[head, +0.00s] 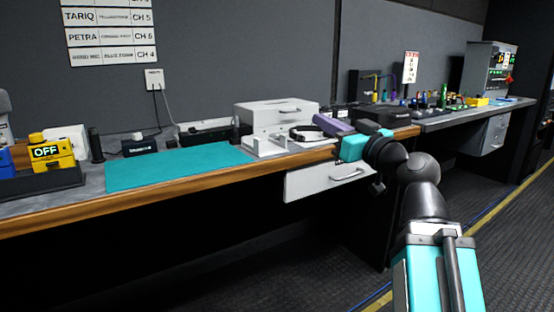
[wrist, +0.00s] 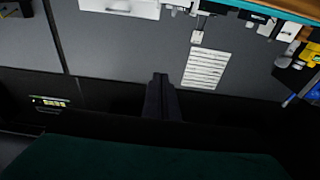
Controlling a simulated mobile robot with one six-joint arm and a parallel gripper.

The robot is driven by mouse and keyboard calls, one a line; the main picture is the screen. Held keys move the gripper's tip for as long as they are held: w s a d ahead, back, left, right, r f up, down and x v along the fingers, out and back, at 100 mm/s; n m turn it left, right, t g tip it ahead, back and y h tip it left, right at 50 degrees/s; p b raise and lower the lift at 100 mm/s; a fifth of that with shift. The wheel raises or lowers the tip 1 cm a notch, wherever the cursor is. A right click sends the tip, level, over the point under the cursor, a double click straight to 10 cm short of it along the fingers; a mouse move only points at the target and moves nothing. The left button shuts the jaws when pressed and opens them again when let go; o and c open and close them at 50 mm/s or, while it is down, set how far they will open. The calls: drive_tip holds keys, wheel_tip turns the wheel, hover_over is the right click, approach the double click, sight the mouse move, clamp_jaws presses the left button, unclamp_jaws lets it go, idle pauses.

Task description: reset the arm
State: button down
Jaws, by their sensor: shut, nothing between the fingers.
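My arm rises from the lower right of the head view. Its teal wrist part (head: 352,147) is in front of the bench edge, by the white drawer. The fingers are hard to make out in the head view. In the wrist view my gripper (wrist: 161,80) shows as two dark fingers pressed together, with nothing between them. They point toward the grey wall, and the picture is upside down, with the bench things along its top. My gripper touches nothing that I can see.
A wooden-edged bench with a teal mat (head: 180,166) runs along the wall. A white drawer box (head: 275,113), a white stand (head: 264,148) and a yellow OFF box (head: 50,152) stand on it. A drawer front (head: 320,180) hangs below. The floor at right is clear.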

drive_tip(key=w+a+f+m+g+h+p, duration=0.15)
drive_tip(key=w+f+p, duration=0.25)
drive_tip(key=f+p, duration=0.4)
drive_tip(key=w+a+f+m+g+p, duration=0.1)
drive_tip(key=w+f+g+p, duration=0.2)
drive_tip(key=w+f+p, duration=0.45)
drive_tip(key=s+a+f+g+h+p, duration=0.1)
drive_tip(key=s+f+g+p, duration=0.3)
drive_tip(key=f, duration=0.8)
drive_tip(key=s+a+f+g+h+p, duration=0.1)
drive_tip(key=s+f+p, duration=0.4)
drive_tip(key=f, duration=0.6)
drive_tip(key=s+d+f+m+g+h+p, duration=0.2)
drive_tip(key=s+f+g+p, duration=0.5)
drive_tip(key=s+f, duration=1.2)
drive_tip(key=s+d+f+m+g+h+p, duration=0.1)
drive_tip(key=s+d, duration=0.3)
drive_tip(key=s, duration=0.6)
drive_tip(key=s+d+f+m+g+h+p, duration=0.1)
drive_tip(key=s+d+g+h, duration=0.3)
drive_tip(key=s, duration=0.6)
drive_tip(key=shift+s+d+f, duration=0.15)
drive_tip(key=shift+d+f, duration=0.1)
drive_tip(key=shift+f, duration=0.35)
